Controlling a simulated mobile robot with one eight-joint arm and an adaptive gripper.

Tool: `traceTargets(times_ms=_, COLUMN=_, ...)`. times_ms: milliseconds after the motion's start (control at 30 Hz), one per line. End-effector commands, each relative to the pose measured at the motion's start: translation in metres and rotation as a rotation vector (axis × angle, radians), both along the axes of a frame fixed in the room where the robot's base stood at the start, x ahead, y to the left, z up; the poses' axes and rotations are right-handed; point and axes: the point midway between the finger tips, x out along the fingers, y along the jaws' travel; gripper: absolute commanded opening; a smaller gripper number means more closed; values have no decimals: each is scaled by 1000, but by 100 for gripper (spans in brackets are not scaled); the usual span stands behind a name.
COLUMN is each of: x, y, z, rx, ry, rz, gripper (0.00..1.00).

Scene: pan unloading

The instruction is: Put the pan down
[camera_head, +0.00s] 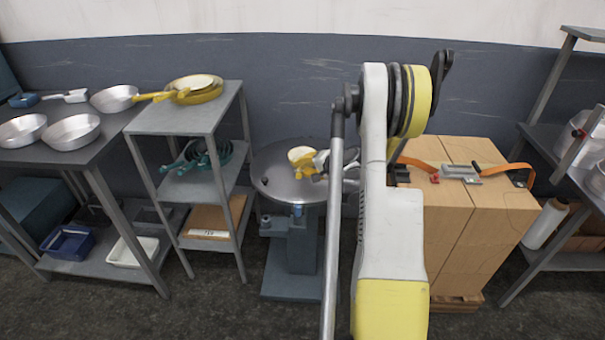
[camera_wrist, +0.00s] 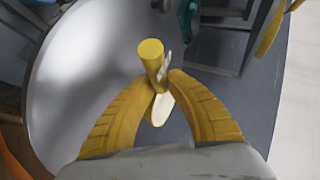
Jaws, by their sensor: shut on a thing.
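My gripper (camera_wrist: 155,85) is shut, with its two ribbed yellow fingers closed around a small yellow piece with a pale part. In the wrist view the yellow piece (camera_wrist: 151,50) looks like a short round stub, as of a pan handle. In the head view a small yellow piece with a pale top (camera_head: 300,154) is at my gripper (camera_head: 318,163), over the round grey table (camera_head: 277,182). I cannot tell whether it touches the tabletop. The rest of the held pan is hidden or unclear. The round tabletop also fills the left of the wrist view (camera_wrist: 75,60).
A grey shelf stand (camera_head: 160,122) left of the round table bears stacked yellow pans (camera_head: 205,96). Steel pans (camera_head: 70,132) stand on the far-left table. Strapped cardboard boxes (camera_head: 485,225) stand close on the right. The round tabletop's left part is mostly bare.

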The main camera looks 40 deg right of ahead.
Motion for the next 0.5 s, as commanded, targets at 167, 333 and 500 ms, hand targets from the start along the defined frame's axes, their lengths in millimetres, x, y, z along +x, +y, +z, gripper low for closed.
traceTargets(times_ms=167, x=0, y=0, z=-8, rx=0, ry=0, rz=0, gripper=0)
traceTargets(times_ms=333, x=0, y=0, z=-9, rx=0, ry=0, rz=0, gripper=0)
traceTargets(times_ms=500, x=0, y=0, z=-10, rx=0, ry=0, rz=0, gripper=36)
